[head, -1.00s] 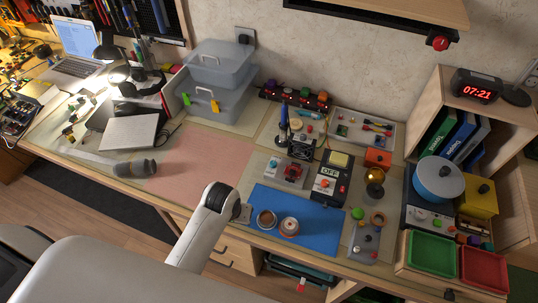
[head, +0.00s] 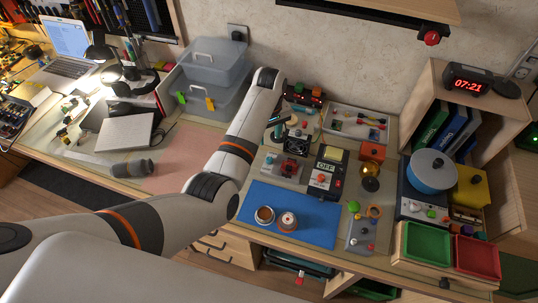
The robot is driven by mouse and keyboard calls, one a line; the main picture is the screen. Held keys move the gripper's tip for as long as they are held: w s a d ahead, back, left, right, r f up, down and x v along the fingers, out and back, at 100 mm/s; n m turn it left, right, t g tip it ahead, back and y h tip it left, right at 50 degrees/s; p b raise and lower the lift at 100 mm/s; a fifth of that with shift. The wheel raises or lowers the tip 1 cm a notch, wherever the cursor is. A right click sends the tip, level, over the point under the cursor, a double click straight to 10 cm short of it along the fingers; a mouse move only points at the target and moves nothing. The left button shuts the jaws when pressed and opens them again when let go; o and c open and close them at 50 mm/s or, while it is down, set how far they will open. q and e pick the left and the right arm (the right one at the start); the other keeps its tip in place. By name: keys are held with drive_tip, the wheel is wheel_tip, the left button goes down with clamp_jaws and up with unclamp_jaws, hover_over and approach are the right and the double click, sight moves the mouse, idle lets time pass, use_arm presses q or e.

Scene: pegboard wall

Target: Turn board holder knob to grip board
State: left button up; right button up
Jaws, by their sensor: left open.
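My left arm reaches across the desk from the left. Its gripper (head: 277,119) is over the back of the desk, largely hidden by its own wrist, open, with nothing seen between its fingers. A small grey device with a red part (head: 291,169) stands on the desk in front of it, apart from it. I cannot tell for sure which thing is the board holder or where its knob is. A grey plate with small coloured knobs (head: 361,236) lies right of the blue mat. My right gripper is not in view.
A blue mat (head: 250,206) with two small round containers lies at the front. A box marked OFF (head: 326,176) stands right of the grey device. Stacked clear bins (head: 216,66) stand behind my left arm. The pink mat (head: 184,150) has free room.

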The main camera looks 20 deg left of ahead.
sight(270, 159)
use_arm(q)
wheel_tip(270, 159, down, 11)
drive_tip(key=shift+f+b, duration=0.1)
drive_tip(key=shift+b, duration=0.45)
drive_tip(key=shift+c, duration=0.2)
clamp_jaws()
